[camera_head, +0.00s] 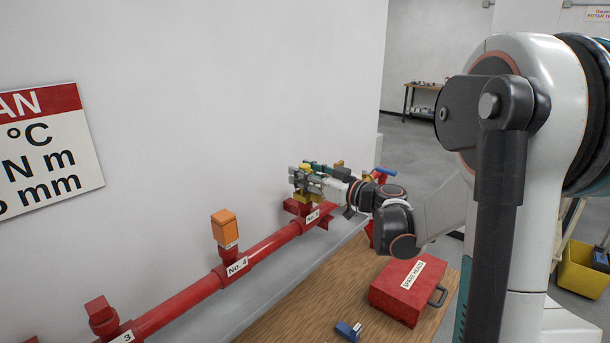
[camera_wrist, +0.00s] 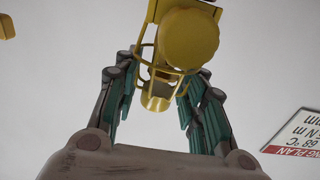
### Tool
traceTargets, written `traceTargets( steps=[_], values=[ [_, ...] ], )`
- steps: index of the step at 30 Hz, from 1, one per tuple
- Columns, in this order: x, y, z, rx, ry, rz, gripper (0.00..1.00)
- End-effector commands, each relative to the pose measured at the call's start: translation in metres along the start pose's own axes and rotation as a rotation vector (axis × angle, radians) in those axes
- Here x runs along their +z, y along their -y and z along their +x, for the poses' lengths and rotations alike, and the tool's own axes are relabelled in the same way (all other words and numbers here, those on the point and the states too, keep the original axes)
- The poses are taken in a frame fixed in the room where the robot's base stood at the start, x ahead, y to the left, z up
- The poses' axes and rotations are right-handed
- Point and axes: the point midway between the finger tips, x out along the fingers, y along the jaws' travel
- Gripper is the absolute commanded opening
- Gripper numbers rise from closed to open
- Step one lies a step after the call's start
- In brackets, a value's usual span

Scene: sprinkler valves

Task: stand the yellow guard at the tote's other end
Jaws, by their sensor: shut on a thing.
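The yellow guard (camera_wrist: 157,102) is between the green-padded fingers of my gripper (camera_wrist: 160,85) in the wrist view. It looks like an open cage with a large round yellow part (camera_wrist: 189,40) over it; whether that part belongs to it is unclear. In the head view my gripper (camera_head: 316,180) reaches left to the far end of the red pipe, at the fitting beyond No. 4. Yellow parts (camera_head: 308,195) show there just above the red fitting (camera_head: 297,207). Fingers and fitting overlap, so contact between guard and fitting cannot be told. No tote can be clearly identified.
The red pipe (camera_head: 190,292) runs along the wall, with an orange box (camera_head: 224,229) above No. 4. A red spare-heads case (camera_head: 395,292) and a small blue item (camera_head: 348,330) are on the wooden table (camera_head: 300,318). A yellow bucket (camera_head: 582,272) stands far right.

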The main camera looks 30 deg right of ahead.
Motion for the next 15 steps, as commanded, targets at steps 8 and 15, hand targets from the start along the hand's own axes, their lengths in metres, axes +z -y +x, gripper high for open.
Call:
traceTargets(
  steps=[8,15],
  values=[
    [0.0024,0.0000,0.0000,0.000,0.000,0.000,0.58],
    [0.0022,0.0000,-0.0001,0.000,0.000,0.000,0.58]
  ],
)
